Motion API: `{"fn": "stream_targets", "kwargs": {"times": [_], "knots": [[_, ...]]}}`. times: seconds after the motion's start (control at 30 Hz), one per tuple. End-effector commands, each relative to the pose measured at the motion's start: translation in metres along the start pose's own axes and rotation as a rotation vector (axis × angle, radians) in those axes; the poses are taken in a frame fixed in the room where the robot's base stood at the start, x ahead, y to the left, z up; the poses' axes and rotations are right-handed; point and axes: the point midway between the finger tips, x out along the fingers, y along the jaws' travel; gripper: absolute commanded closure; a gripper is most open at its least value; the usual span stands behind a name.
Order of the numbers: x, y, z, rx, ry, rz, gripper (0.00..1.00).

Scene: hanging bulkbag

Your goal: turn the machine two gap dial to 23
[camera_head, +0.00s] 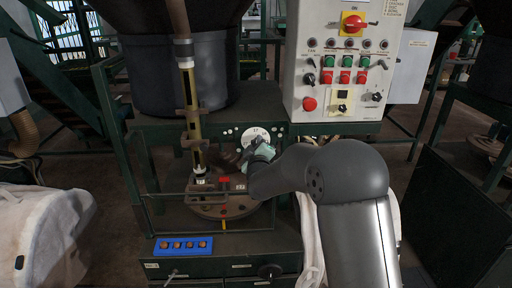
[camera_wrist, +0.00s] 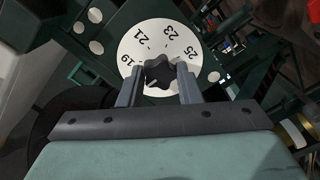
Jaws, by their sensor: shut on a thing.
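The gap dial (camera_wrist: 143,35) is a white disc with numbers 19, 21, 23 and 25 showing in the wrist view, and a dark lobed knob (camera_wrist: 158,73) at its middle. My gripper (camera_wrist: 159,72) has its two grey fingers on either side of the knob and is shut on it. In the head view the dial (camera_head: 252,133) shows as a white disc on the green machine, partly hidden behind my gripper (camera_head: 256,152). The knob's pointer setting is not clear.
A white control panel (camera_head: 343,108) with several buttons and a red switch stands above right. A yellow-marked vertical tube (camera_head: 190,100) stands left of the dial. A white bag (camera_head: 45,235) lies far left.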

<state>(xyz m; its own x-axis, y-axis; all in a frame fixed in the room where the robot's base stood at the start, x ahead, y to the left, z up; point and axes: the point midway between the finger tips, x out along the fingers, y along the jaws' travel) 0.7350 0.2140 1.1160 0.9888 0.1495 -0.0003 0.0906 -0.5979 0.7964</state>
Motion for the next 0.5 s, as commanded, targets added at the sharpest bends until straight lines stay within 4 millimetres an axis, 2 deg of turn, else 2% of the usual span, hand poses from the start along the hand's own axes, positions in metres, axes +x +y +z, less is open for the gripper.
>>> {"fn": "stream_targets", "kwargs": {"times": [0.27,0.5], "knots": [[0.0,-0.0049,0.004,0.133,0.002,0.002,0.92],[0.0,-0.0054,0.005,0.345,0.003,0.003,0.92]]}}
